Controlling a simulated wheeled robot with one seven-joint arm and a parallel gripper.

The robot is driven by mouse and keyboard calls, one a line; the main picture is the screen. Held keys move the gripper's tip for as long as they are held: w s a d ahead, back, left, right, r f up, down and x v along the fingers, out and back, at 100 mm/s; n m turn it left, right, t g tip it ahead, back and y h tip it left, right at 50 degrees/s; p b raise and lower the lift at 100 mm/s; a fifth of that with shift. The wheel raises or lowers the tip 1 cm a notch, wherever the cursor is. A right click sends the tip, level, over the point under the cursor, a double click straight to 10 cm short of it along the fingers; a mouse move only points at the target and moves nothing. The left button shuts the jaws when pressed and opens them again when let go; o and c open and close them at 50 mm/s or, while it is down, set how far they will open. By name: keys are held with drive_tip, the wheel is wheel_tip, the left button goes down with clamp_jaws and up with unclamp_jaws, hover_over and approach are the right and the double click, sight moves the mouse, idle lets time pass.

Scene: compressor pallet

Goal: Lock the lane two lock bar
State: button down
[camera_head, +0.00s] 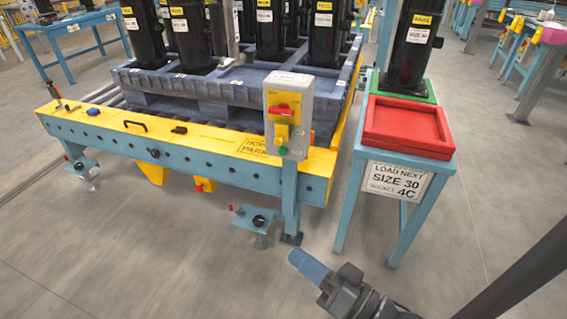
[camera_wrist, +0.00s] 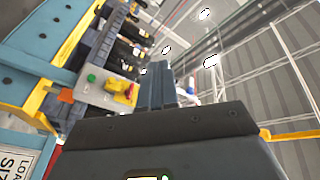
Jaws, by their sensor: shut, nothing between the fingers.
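The conveyor table (camera_head: 200,155) has a yellow top edge and a blue side with a row of dark holes. A black bar-shaped handle (camera_head: 135,125) lies on the yellow edge, and a lever with a red part (camera_head: 56,92) stands at its left end. I cannot tell which part is the lane two lock bar; no lane label is readable. My gripper (camera_head: 308,266) is shut and empty, its blue fingers low in front of the table, apart from everything. In the wrist view the shut fingers (camera_wrist: 163,88) point up past a control box (camera_wrist: 98,92).
The grey control box (camera_head: 298,88) with red and yellow switches and a green button stands on a post at the table's front right. A blue pallet (camera_head: 190,85) carries several black cylinders. A red tray (camera_head: 405,125) sits on a blue stand at right. Open floor lies in front.

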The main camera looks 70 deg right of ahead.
drive_tip(key=w+d+f+m+g+h+b, duration=0.2)
drive_tip(key=w+d+f+m+h, duration=0.1)
drive_tip(key=d+m+h, duration=0.2)
drive_tip(key=w+d+f+m+g+h+b, duration=0.2)
drive_tip(key=w+d+f+m+g+h, duration=0.1)
drive_tip(key=d+m, duration=0.6)
drive_tip(key=w+d+f+m+g+h+b, duration=0.2)
drive_tip(key=d+m+h, duration=0.5)
drive_tip(key=m, duration=0.4)
wheel_tip(320, 180, down, 3)
drive_tip(key=shift+w+d+r+m+g+h, duration=0.1)
drive_tip(key=shift+w+d+m+g+h, duration=0.35)
drive_tip(key=shift+w, duration=0.6)
drive_tip(key=shift+a+n, duration=0.1)
drive_tip(key=shift+n, duration=0.15)
approach(282, 139)
drive_tip(key=s+d+f, duration=0.1)
drive_tip(key=d, duration=0.2)
drive_tip(key=shift+w+d+r+p, duration=0.25)
drive_tip(key=shift+w+r+p, duration=0.05)
drive_tip(key=shift+w+r, duration=0.4)
drive_tip(key=shift+w+d+r+p, duration=0.2)
drive_tip(key=shift+w+r+p, duration=0.1)
drive_tip(key=shift+w+r, duration=0.45)
